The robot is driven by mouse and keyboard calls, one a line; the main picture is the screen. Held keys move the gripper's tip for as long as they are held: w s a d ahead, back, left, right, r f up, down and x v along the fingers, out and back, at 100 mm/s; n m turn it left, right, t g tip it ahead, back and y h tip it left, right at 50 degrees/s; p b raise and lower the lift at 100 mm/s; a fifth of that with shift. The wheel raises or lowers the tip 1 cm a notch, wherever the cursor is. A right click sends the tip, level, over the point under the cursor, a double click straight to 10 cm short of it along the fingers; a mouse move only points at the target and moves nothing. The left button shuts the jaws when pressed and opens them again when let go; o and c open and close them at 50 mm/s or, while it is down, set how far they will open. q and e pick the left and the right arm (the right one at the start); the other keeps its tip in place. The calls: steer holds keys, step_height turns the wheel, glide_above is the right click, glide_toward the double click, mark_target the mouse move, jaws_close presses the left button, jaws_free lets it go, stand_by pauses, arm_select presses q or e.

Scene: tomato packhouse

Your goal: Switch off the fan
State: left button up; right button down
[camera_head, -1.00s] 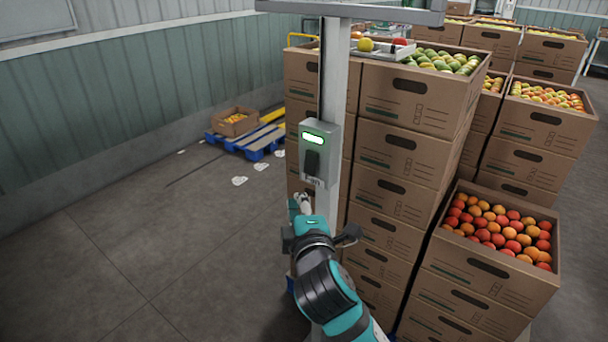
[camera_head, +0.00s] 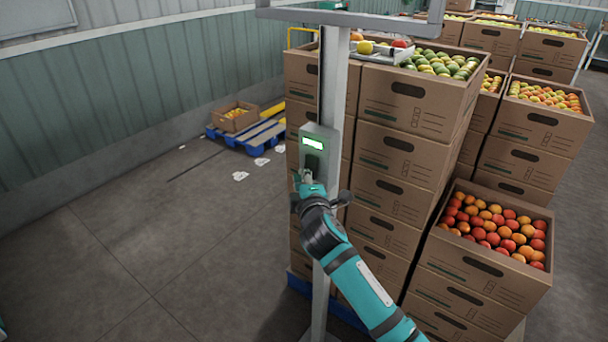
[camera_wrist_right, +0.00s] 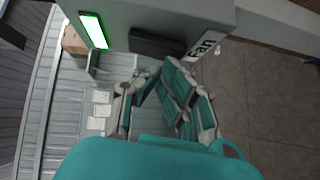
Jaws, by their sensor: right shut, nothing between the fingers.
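A grey switch box (camera_head: 322,137) is fixed to an upright metal post (camera_head: 337,85). Its green indicator (camera_head: 313,144) is lit, and it also glows in the right wrist view (camera_wrist_right: 94,30). A dark switch (camera_wrist_right: 157,42) is on the box's face, beside a label reading "Fan" (camera_wrist_right: 204,45). My right gripper (camera_head: 306,177) is shut and empty, just below the switch and covering the lower part of the box front. In the right wrist view its fingers (camera_wrist_right: 157,72) point at the box near the dark switch; I cannot tell whether they touch it.
Stacked cardboard boxes (camera_head: 400,143) stand close behind and right of the post. An open box of red and orange tomatoes (camera_head: 485,267) is at the right. A blue pallet (camera_head: 240,142) with a carton lies back left. The floor at left is mostly clear.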

stand_by(0.3)
steer(key=shift+w+d+f+n+t+b, duration=0.2)
steer(key=shift+w+f+n+t+b, duration=0.15)
steer(key=shift+b, duration=0.85)
steer(key=shift+s, duration=0.1)
